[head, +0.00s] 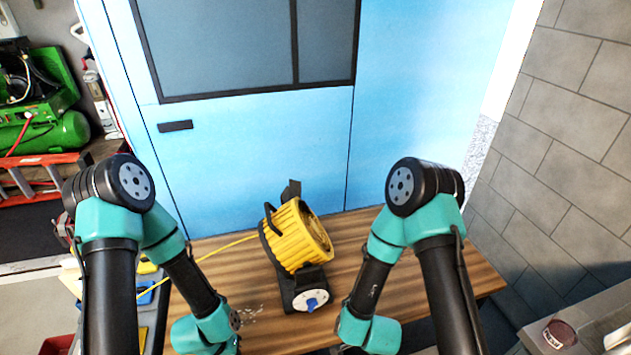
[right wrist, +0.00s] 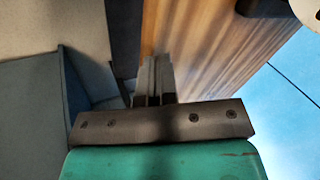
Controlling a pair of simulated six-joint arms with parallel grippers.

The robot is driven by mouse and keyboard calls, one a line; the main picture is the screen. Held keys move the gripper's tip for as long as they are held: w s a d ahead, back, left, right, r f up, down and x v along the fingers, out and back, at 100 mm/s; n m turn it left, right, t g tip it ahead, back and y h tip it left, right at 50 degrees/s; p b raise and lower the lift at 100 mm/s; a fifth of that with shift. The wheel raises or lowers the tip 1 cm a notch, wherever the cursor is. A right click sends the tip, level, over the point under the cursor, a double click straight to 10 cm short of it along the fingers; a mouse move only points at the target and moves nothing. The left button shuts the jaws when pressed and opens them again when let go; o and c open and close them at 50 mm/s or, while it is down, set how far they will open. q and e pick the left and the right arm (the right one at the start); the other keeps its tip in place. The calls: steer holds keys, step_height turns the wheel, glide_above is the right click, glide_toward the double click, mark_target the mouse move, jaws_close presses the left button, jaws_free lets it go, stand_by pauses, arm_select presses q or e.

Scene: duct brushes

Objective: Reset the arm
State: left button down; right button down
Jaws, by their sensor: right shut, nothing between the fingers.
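My right gripper (right wrist: 153,75) shows in the right wrist view, with its two fingers together and nothing between them. It points past the edge of the wooden table (right wrist: 215,45). In the head view both of my arms are folded, the left one at the left of the table and the right one at its right. The grippers themselves lie out of sight below the bottom edge there. A yellow ribbed duct fan (head: 291,238) with a dark base and a blue knob (head: 312,304) stands on the table between the arms, apart from both.
The wooden table (head: 352,230) is mostly bare around the fan, with a yellow cable (head: 226,246) running left. A blue wall (head: 265,150) stands behind it. Green machinery (head: 45,130) is at the far left, a grey block wall (head: 570,110) at right.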

steer(key=s+d+r+n+g+y, duration=0.1)
steer(key=s+d+n+g+y, duration=0.1)
steer(key=s+d+n+g, duration=0.2)
steer(key=s+d+n, duration=0.3)
steer(key=d+n, duration=0.2)
steer(key=shift+d, duration=0.15)
